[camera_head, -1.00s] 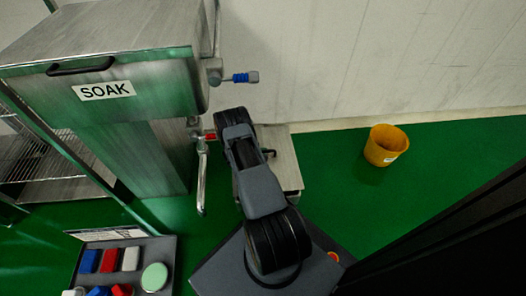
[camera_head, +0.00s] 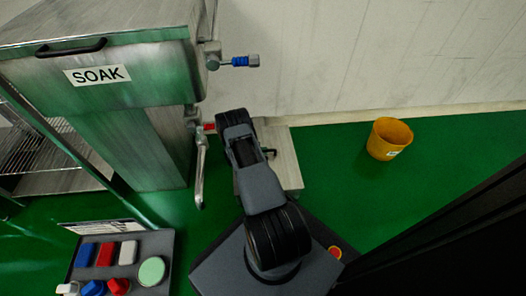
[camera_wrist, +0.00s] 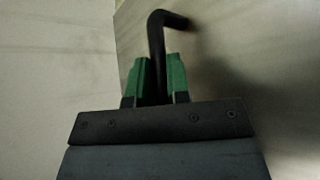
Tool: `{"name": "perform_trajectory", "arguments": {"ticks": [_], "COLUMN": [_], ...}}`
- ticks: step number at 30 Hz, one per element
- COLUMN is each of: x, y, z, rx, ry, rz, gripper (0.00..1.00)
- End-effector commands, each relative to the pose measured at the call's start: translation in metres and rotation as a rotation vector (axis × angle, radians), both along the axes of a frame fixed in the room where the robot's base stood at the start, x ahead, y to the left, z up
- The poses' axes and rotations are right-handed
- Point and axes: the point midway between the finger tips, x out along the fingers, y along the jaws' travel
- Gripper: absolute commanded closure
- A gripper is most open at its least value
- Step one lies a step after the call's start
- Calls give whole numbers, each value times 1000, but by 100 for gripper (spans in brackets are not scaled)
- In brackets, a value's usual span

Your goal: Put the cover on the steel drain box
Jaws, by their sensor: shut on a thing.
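The steel cover is a flat grey plate with a black bent handle. In the wrist view the plate (camera_wrist: 235,50) fills the upper right, and its handle (camera_wrist: 157,45) stands between the green fingertips of my gripper (camera_wrist: 160,82), which is shut on it. In the head view a steel surface (camera_head: 287,160) shows right of my arm by the wall, with a bit of dark handle. My arm hides my gripper there. I cannot tell the cover from the drain box in that view, nor whether they touch.
A steel SOAK tank (camera_head: 120,75) with blue-handled and red-handled valves and a bent pipe stands close left of my arm. A yellow bucket (camera_head: 389,140) stands on the green floor at right. A tray (camera_head: 128,245) of coloured items is at lower left. The wall (camera_head: 370,55) is behind.

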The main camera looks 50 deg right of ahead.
Motion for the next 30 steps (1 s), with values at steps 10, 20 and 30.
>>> {"name": "perform_trajectory", "arguments": {"ticks": [10, 20, 30], "x": [1, 1, 1], "y": [-1, 0, -1], "z": [0, -5, -9], "rx": [-3, -3, -3], "ry": [-2, -1, -2], "rz": [0, 1, 0], "gripper": [100, 100, 75]}}
